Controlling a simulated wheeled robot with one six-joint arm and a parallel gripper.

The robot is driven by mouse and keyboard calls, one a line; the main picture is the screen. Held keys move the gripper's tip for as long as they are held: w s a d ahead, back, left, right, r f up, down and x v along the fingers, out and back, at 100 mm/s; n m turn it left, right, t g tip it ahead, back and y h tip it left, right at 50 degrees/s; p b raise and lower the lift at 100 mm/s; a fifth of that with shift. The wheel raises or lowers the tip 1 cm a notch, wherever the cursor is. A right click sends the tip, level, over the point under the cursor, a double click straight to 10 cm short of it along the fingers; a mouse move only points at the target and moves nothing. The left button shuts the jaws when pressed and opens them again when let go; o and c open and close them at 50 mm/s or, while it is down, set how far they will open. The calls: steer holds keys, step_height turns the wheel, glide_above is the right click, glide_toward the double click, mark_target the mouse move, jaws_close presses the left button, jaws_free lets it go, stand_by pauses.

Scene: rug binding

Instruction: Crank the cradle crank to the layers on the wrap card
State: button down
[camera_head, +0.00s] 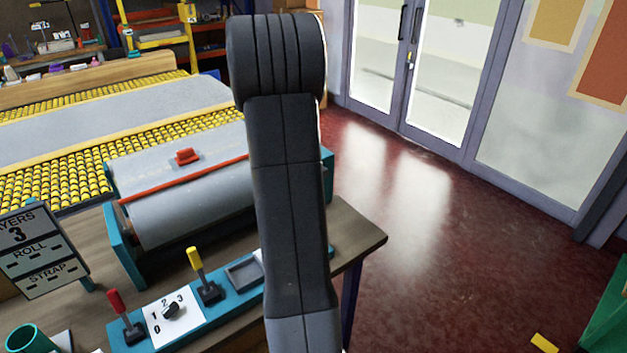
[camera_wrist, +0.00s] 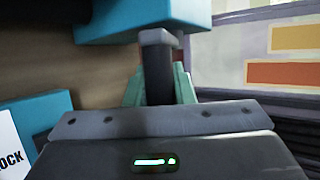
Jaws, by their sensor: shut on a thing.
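The wrap card (camera_head: 40,250) stands at the left of the head view and reads "LAYERS 3", "ROLL" and "STRAP", its left edge cut off. The teal cradle (camera_head: 122,245) holds a grey roll (camera_head: 190,207) with a red stripe on the bench. In the wrist view my gripper (camera_wrist: 158,90) has its green fingers closed on a dark upright post with a grey top, which looks like the crank handle (camera_wrist: 157,62). The rest of the crank is hidden. In the head view my arm covers the cradle's right end, the crank and my gripper.
A teal control panel on the bench (camera_head: 355,240) has a red lever (camera_head: 120,305), a dial (camera_head: 170,309) marked 0 to 3 and a yellow lever (camera_head: 196,262). A teal cup (camera_head: 27,340) stands at front left. Open red floor (camera_head: 420,240) lies to the right.

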steer(key=shift+r, duration=0.1)
steer(key=c, duration=1.2)
jaws_free()
steer(key=shift+c, duration=0.2)
steer(key=v, duration=1.3)
steer(key=shift+s+r+p, duration=0.2)
steer(key=shift+s+p, duration=0.05)
steer(key=shift+p, duration=0.05)
steer(key=shift+a, duration=0.1)
